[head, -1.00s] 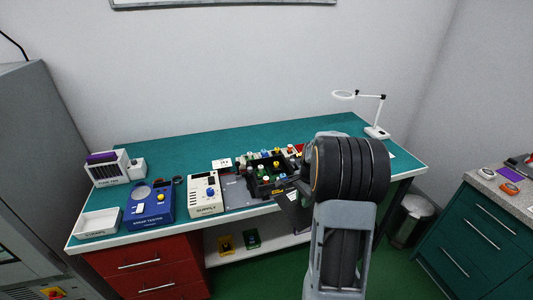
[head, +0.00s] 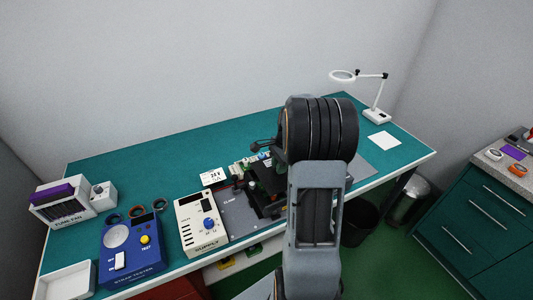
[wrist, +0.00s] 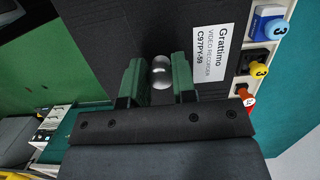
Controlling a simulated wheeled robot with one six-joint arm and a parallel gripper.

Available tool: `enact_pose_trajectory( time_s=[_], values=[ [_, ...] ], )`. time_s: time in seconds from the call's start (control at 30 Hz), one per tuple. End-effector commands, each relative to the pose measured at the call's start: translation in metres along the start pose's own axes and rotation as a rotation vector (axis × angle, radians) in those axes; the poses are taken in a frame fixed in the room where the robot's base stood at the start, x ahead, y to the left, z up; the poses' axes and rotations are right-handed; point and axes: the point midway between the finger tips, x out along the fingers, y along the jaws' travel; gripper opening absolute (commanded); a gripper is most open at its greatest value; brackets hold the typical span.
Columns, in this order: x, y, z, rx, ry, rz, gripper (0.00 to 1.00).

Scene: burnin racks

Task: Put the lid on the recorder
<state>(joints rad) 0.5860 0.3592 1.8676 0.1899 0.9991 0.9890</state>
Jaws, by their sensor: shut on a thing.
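My gripper (wrist: 158,88) has green fingers, shut on the silver knob (wrist: 161,66) of a dark flat lid (wrist: 100,40). The lid fills much of the wrist view, with a white label reading "Grattimo VIDEO RECORDER C97PY-59" (wrist: 208,50) near its right edge; I cannot tell whether this label is on the lid or the recorder. In the head view the dark recorder (head: 266,206) is on the bench, partly hidden by my arm. The fingertips are hidden there. I cannot tell whether the lid rests on the recorder or is just above it.
The supply box (head: 201,222), blue strap tester (head: 131,249) and white tray (head: 67,282) stand left on the bench (head: 150,170). A lamp (head: 376,115) stands at right. The bench back is clear.

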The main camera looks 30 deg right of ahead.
Motion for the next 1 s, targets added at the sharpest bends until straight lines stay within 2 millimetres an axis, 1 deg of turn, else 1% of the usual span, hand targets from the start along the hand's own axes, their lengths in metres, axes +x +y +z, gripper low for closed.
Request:
enact_pose_trajectory(
  time_s=[0.27,0.73,1.0],
  values=[
    [0.008,-0.001,0.003,-0.008,-0.004,0.002,0.0],
    [0.039,-0.001,-0.004,-0.007,-0.004,0.002,0.0],
    [0.043,-0.001,-0.005,-0.006,-0.003,0.001,0.0]
  ],
)
